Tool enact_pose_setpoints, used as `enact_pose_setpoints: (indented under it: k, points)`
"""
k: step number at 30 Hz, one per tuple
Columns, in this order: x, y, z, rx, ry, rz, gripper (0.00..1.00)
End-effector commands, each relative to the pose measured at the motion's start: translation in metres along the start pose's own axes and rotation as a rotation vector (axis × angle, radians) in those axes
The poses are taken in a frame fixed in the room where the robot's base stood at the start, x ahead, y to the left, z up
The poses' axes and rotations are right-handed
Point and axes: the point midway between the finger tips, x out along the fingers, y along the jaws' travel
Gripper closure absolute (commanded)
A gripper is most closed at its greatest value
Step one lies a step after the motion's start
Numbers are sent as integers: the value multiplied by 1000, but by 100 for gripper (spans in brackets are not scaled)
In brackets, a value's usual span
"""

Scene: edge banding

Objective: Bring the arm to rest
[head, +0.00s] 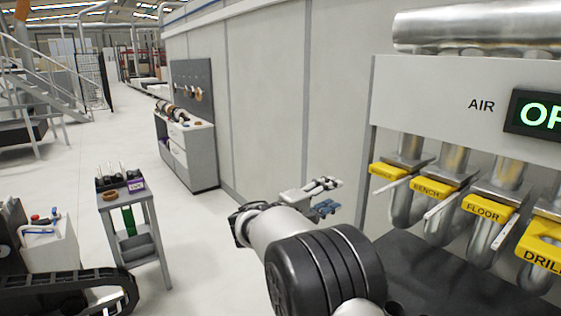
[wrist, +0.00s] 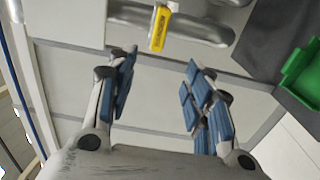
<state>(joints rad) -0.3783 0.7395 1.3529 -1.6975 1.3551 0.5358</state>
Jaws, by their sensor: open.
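My arm reaches out from the bottom of the head view, and my gripper (head: 332,196) points right, toward the grey panel wall. Nothing is between the fingers. A yellow label (wrist: 160,27) on a metal pipe shows beyond the fingertips, apart from them. My arm hides part of the wall's base and the floor.
A small trolley (head: 142,225) stands left, and a grey cabinet (head: 190,155) stands behind. A green bin (wrist: 303,75) shows right in the wrist view.

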Motion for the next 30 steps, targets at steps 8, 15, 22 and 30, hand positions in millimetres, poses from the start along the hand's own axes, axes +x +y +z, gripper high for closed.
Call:
enact_pose_setpoints:
  k: [8, 15, 22, 30]
  points:
    - [8, 10, 67, 26, -90, -174, 53]
    - [-2, 12, 144, 75, -171, -382, 53]
    - [-54, -4, 254, 204, -250, -707, 53]
    - [-162, -45, 350, 465, -253, -1090, 53]
